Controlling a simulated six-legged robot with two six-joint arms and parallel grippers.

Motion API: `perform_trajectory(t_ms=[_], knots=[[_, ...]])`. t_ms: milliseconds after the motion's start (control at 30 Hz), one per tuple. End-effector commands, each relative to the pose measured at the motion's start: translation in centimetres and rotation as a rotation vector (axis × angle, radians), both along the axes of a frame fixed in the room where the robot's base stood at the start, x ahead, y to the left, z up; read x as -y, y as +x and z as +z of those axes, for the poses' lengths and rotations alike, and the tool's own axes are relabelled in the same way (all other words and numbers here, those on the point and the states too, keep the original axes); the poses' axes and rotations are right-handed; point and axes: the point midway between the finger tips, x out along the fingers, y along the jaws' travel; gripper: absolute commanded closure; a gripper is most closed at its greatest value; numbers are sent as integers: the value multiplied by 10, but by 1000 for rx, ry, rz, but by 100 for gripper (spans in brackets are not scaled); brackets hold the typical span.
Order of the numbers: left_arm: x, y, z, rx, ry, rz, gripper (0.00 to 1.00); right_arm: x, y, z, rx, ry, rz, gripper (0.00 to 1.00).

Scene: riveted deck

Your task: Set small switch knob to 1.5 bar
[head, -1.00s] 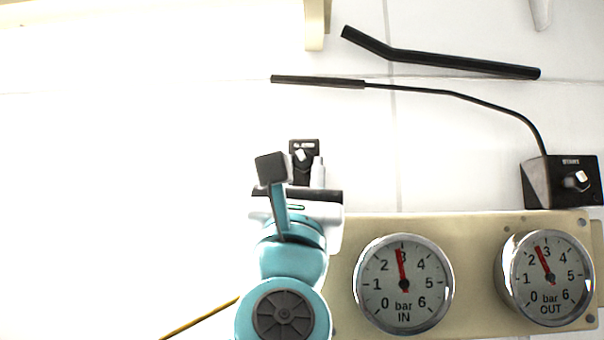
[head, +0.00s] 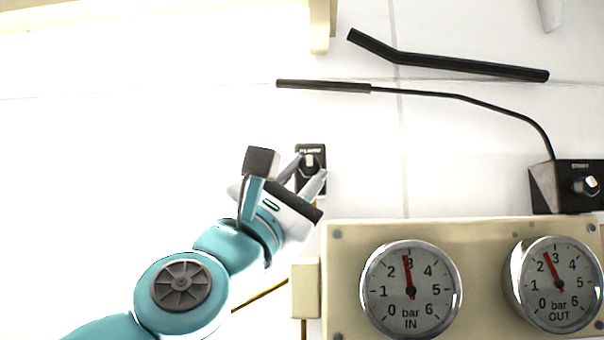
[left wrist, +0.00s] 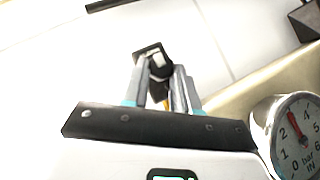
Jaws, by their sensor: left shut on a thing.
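The small switch (head: 311,180) is a black plate on the white wall with a pale knob (head: 310,161). It also shows in the left wrist view (left wrist: 146,53), partly hidden by my fingers. My left gripper (head: 311,165) comes from the lower left, tilted, with one grey fingertip on each side of the knob, and is shut on it. In the left wrist view my fingers (left wrist: 163,78) reach up to the switch. The IN gauge (head: 411,291) reads about 3 bar; the OUT gauge (head: 556,283) reads about 2.5 bar. My right gripper is not in view.
A beige panel (head: 480,231) carries the gauges, just right of my gripper. A black box with another knob (head: 568,187) sits above it at right, with a cable ending in a black rod (head: 323,86). A bent black bar (head: 450,65) lies above.

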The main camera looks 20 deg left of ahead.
Motion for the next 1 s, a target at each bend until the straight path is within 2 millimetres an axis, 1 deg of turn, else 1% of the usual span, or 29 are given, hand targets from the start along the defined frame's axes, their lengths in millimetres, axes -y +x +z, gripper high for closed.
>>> perform_trajectory(t_ms=[433, 467, 500, 533, 833, 967, 1000], knots=[[-1, -1, 2, 1, 8, 1, 100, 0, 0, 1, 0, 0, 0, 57], [-1, -1, 2, 1, 8, 1, 61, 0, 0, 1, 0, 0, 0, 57], [-1, -1, 2, 1, 8, 1, 48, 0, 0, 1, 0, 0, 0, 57], [-1, -1, 2, 1, 8, 1, 45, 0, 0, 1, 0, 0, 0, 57], [-1, -2, -1, -1, 9, 1, 45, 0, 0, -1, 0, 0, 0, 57], [-3, -14, -12, -1, 7, -2, 45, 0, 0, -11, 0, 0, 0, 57], [-5, -20, -17, 1, 7, -1, 45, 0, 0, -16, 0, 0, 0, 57]])
